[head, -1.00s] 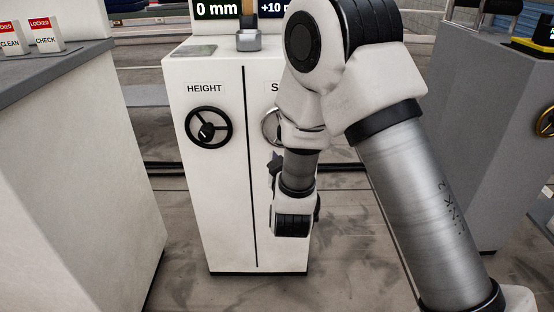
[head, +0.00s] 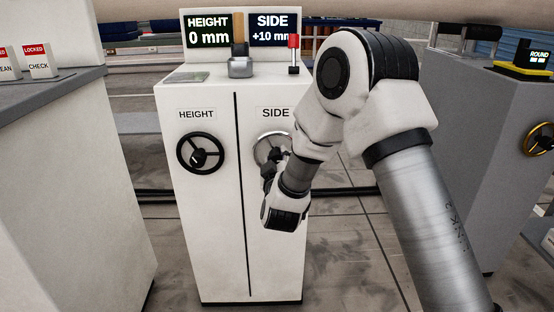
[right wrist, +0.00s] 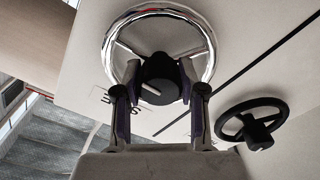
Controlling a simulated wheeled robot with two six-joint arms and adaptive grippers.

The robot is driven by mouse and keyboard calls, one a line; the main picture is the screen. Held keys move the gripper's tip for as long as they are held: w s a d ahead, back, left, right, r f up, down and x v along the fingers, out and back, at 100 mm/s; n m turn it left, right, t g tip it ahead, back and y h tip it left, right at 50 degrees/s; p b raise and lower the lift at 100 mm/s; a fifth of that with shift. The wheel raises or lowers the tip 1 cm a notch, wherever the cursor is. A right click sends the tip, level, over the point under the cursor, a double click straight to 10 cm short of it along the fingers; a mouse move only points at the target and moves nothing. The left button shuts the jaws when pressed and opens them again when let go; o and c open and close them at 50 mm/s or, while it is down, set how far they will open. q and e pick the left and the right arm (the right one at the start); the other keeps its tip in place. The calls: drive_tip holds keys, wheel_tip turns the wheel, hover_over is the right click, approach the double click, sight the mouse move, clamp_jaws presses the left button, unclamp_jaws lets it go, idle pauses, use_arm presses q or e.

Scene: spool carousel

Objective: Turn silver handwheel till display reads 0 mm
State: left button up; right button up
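The silver handwheel (head: 262,143) is on the front of the white cabinet (head: 222,240) under the SIDE label. The right wrist view shows its bright rim (right wrist: 208,45) and dark hub knob (right wrist: 160,80). The SIDE display (head: 273,30) reads +10 mm. My right gripper (head: 270,168) is at the wheel. In the right wrist view its fingertips (right wrist: 160,72) lie on either side of the hub knob, very close to it. I cannot tell whether they press on it. My arm hides part of the wheel. My left gripper is not in view.
A black handwheel (head: 200,153) under HEIGHT is to the left; the HEIGHT display (head: 208,30) reads 0 mm. A red-topped lever (head: 293,50) and a grey block (head: 240,67) are on top.

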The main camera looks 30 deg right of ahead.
drive_tip(key=shift+r+n+p, duration=0.25)
drive_tip(key=shift+n+p, duration=0.05)
drive_tip(key=shift+p, duration=0.4)
drive_tip(key=n+p, duration=0.5)
drive_tip(key=p, duration=0.2)
drive_tip(key=n+p, duration=0.6)
drive_tip(key=p, duration=0.2)
drive_tip(key=shift+r+n, duration=0.2)
drive_tip(key=shift+n, duration=0.1)
drive_tip(key=shift+w+f+n+p, duration=0.1)
drive_tip(key=shift+f+n+p, duration=0.05)
drive_tip(key=shift+n+p, duration=1.65)
drive_tip(key=o, duration=1.2)
drive_tip(key=shift+c, duration=0.2)
drive_tip(key=shift+d+f, duration=0.1)
drive_tip(key=shift+f, duration=0.05)
